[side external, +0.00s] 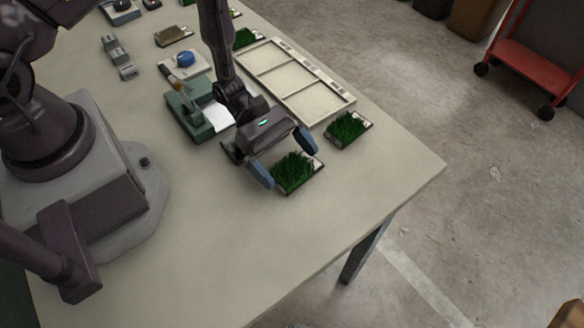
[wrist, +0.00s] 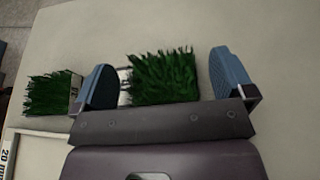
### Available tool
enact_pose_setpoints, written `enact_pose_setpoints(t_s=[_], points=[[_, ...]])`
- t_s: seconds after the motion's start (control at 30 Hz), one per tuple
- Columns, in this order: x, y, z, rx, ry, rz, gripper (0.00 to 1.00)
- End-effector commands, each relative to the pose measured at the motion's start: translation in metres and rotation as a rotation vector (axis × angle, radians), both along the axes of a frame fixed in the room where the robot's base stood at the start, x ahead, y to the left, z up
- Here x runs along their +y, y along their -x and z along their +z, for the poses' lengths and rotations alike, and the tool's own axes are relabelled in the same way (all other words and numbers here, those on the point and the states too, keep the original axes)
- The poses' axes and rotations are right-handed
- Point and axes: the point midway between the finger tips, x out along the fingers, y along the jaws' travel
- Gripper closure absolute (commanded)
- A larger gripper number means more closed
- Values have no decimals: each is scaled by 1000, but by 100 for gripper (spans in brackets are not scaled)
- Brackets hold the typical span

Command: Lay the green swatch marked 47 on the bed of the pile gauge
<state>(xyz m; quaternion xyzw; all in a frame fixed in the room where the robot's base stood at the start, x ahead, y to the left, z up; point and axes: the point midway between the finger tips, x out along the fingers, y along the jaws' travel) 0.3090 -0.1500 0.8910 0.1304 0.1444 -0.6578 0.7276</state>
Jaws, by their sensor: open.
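A green turf swatch (side external: 295,173) lies on the table near its front edge. In the wrist view this swatch (wrist: 163,77) sits between my fingers, with a white label strip partly hidden at its left; I cannot read a number. My gripper (side external: 285,157) is open, with one blue-grey fingertip on either side of the swatch; the wrist view shows both fingers (wrist: 166,77) apart. A green device (side external: 190,112) with a pale flat plate, apparently the pile gauge, stands left of my gripper, partly hidden by my arm. I see no swatch on its visible part.
A second green swatch (side external: 347,128) lies to the right; it also shows in the wrist view (wrist: 53,94). A cream compartment tray (side external: 318,70) lies behind. A white block with a blue knob (side external: 185,59) and grey pieces (side external: 116,50) stand farther back. The front table area is clear.

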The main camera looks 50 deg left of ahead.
Motion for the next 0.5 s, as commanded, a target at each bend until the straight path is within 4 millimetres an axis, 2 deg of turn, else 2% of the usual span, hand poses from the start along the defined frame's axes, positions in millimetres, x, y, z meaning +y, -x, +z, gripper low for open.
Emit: enact_pose_setpoints(t_s=[0.13, 0.4, 0.5], points=[[-15, -2, -7, 0, -1, -1, 0], [-17, -2, -8, -1, -1, 1, 0], [-17, -2, -8, 0, -1, 1, 23]])
